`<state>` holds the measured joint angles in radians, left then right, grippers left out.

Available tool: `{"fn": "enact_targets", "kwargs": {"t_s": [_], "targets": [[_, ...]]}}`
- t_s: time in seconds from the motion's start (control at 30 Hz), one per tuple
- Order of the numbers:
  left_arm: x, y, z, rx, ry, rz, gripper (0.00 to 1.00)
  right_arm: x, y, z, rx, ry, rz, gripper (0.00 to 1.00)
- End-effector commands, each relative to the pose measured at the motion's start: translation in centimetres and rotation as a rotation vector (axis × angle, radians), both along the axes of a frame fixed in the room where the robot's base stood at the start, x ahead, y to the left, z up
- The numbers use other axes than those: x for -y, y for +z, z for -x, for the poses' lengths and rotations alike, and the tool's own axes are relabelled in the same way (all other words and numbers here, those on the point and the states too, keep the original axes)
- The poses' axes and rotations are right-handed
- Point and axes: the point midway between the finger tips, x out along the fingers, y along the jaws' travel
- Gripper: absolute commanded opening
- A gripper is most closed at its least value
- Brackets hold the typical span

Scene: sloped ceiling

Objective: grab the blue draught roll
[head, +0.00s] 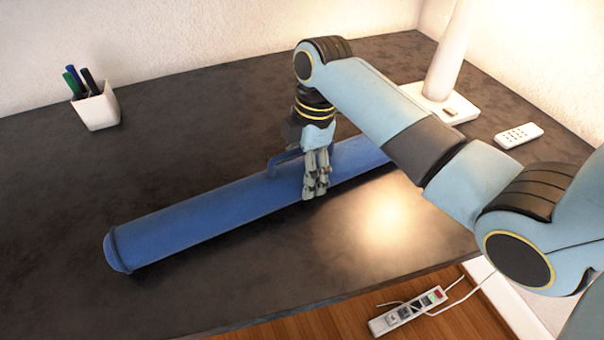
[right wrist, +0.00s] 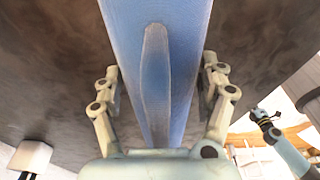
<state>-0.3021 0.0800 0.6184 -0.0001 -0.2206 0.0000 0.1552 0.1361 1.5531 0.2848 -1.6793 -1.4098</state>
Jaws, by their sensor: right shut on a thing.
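The blue draught roll (head: 200,220) is a long blue cylinder lying diagonally across the dark tabletop, with a strap-like handle on top. My right gripper (head: 316,188) is over the roll right of its middle, pointing down, and is shut on it. In the right wrist view the roll (right wrist: 185,40) runs between the two fingers of the gripper (right wrist: 160,85), with the handle (right wrist: 155,85) in the middle. Part of the roll is hidden behind the gripper in the head view. My left gripper does not show in the head view.
The dark table (head: 200,110) has a white pen cup (head: 97,108) at the back left. A white lamp (head: 450,60) and a white remote (head: 518,135) are at the right. A power strip (head: 407,312) lies on the wooden floor below the front edge. The left front is clear.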

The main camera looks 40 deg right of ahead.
Motion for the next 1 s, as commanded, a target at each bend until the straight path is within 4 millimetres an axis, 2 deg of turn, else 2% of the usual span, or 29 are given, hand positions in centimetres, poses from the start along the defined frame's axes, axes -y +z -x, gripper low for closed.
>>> {"fn": "enact_targets", "kwargs": {"t_s": [0.03,0.3,0.67,0.97,1.0], "targets": [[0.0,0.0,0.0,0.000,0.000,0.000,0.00,0.0,0.0,0.0,0.000,0.000,0.000,0.50],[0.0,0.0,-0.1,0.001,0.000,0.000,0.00,0.0,0.1,-0.1,0.002,0.001,0.000,0.17],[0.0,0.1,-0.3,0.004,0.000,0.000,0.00,0.0,0.6,-0.1,0.003,0.001,-0.001,0.17],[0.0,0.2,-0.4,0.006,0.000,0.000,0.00,0.0,4.3,-0.2,0.007,0.001,0.000,0.17],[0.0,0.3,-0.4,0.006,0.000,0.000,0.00,-0.3,4.6,0.5,0.002,0.002,-0.001,0.17]]}}
